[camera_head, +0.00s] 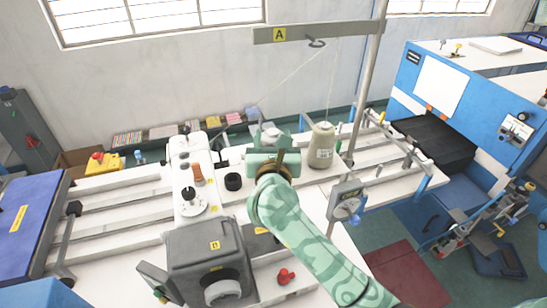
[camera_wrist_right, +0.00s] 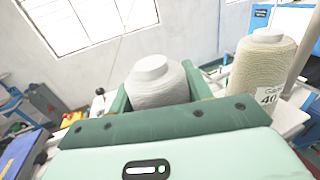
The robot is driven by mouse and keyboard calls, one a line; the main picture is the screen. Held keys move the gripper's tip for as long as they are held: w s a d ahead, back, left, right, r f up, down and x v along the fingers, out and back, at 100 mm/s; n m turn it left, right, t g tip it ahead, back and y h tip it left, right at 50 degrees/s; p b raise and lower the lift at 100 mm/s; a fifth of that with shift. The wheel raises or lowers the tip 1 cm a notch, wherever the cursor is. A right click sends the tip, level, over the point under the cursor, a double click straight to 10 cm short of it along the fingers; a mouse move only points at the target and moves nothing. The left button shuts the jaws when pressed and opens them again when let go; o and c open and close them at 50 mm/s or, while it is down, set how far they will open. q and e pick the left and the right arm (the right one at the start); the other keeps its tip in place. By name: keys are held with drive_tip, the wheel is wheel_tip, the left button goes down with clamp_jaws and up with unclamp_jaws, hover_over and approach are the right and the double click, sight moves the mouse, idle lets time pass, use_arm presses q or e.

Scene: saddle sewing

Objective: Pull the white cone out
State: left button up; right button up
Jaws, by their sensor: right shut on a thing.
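The white cone (camera_wrist_right: 155,82) sits between the two green fingers of my right gripper (camera_wrist_right: 158,92) in the right wrist view. The fingers press on its sides, and the gripper body hides its lower part. In the head view only the top of the white cone (camera_head: 270,128) shows beyond my right gripper (camera_head: 272,138), which is shut on it. I cannot tell whether its base touches anything. A beige cone (camera_head: 321,146) with a paper label stands to the right, apart from the gripper; it also shows in the right wrist view (camera_wrist_right: 264,65). My left gripper is out of view.
A metal pole (camera_head: 367,75) with a crossbar marked A (camera_head: 330,32) rises behind the cones, and thread hangs from it. A grey sewing machine head marked D (camera_head: 208,250) is in front. A blue machine (camera_head: 480,105) stands at right. White slatted table surface lies around the cones.

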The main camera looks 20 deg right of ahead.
drive_tip(key=shift+r+p, duration=2.1)
drive_tip(key=shift+r, duration=0.4)
drive_tip(key=shift+r+p, duration=0.5)
drive_tip(key=shift+r, duration=0.9)
drive_tip(key=shift+r, duration=2)
